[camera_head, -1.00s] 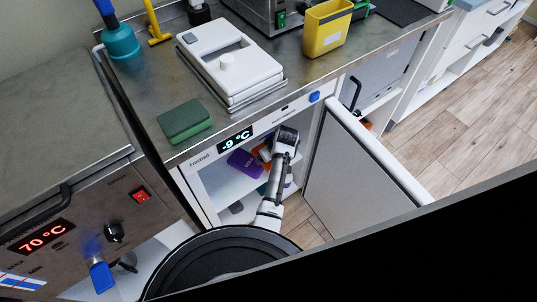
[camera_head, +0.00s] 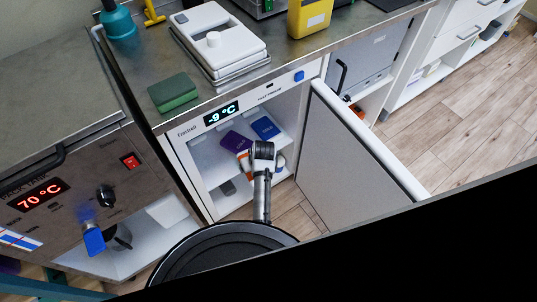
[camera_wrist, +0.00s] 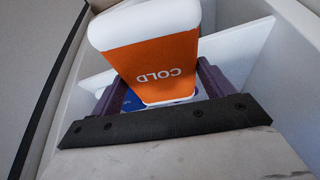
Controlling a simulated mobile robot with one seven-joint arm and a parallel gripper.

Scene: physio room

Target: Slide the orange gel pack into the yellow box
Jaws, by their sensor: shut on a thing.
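The orange gel pack (camera_wrist: 160,68) has white edges and the word COLD, upside down in the wrist view. My gripper (camera_wrist: 164,84) is shut on it, with one purple finger at each side. In the head view my gripper (camera_head: 259,155) is at the open front of the freezer, and a bit of the orange and white pack (camera_head: 243,161) shows to its left. The yellow box (camera_head: 310,17) stands on the counter above the freezer, its top cut off by the picture edge.
A purple pack (camera_head: 236,141) and a blue pack (camera_head: 265,128) lie on the freezer shelf. The freezer door (camera_head: 345,165) stands open on the right. A white device (camera_head: 218,43) and a green block (camera_head: 173,93) are on the counter (camera_head: 140,75).

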